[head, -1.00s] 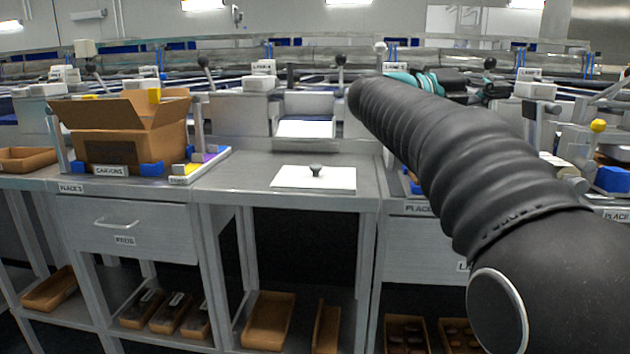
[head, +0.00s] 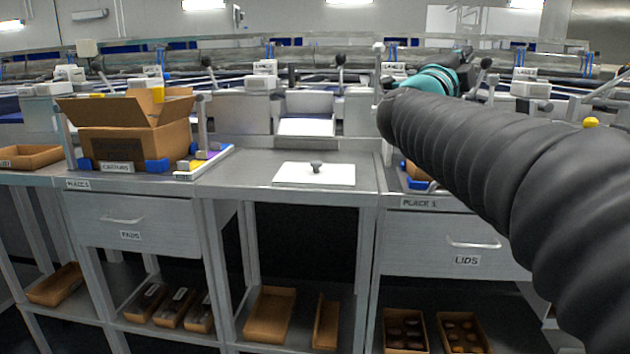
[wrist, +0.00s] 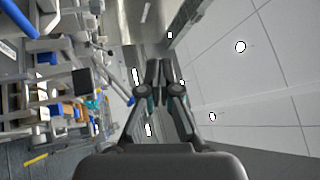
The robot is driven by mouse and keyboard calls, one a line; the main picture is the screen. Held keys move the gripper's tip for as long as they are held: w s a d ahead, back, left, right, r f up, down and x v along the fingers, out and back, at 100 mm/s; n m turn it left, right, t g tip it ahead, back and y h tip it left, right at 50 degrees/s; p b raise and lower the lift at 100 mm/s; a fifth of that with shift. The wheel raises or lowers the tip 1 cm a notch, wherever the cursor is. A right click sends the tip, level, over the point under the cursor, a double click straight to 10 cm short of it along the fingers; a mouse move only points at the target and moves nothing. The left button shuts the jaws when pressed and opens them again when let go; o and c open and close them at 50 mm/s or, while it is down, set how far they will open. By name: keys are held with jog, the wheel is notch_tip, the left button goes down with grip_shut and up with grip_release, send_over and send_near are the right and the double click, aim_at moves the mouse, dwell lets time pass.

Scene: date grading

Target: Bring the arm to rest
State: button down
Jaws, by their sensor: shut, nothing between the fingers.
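My arm, in a ribbed black sleeve, reaches in from the right edge of the head view toward the back, with a teal part near its far end. In the wrist view my gripper (wrist: 160,75) is shut and empty, its fingertips close together. It is held up in the air and touches nothing that I can see. In the head view the fingers cannot be made out behind the arm.
An open carton (head: 135,143) stands on the left bench. A white board (head: 314,174) with a dark knob lies on the middle bench. Drawers marked PADS (head: 135,222) and LIDS (head: 460,240) are shut. Brown trays (head: 268,316) sit on the low shelves.

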jog(key=s+a+f+n+y, duration=0.3)
jog(key=a+f+n+y, duration=0.3)
jog(key=f+n+y, duration=0.25)
jog(key=s+a+f+n+y, duration=0.4)
jog(key=a+f+n+y, duration=0.2)
jog(key=f+n+y, duration=0.3)
jog(key=s+d+f+n+g+h, duration=0.2)
jog(key=s+f+n+g, duration=0.5)
jog(key=s+f, duration=1.5)
notch_tip(320, 180, down, 4)
jog(key=g, duration=0.4)
jog(key=shift+s+f, duration=0.25)
jog(key=shift+s, duration=0.05)
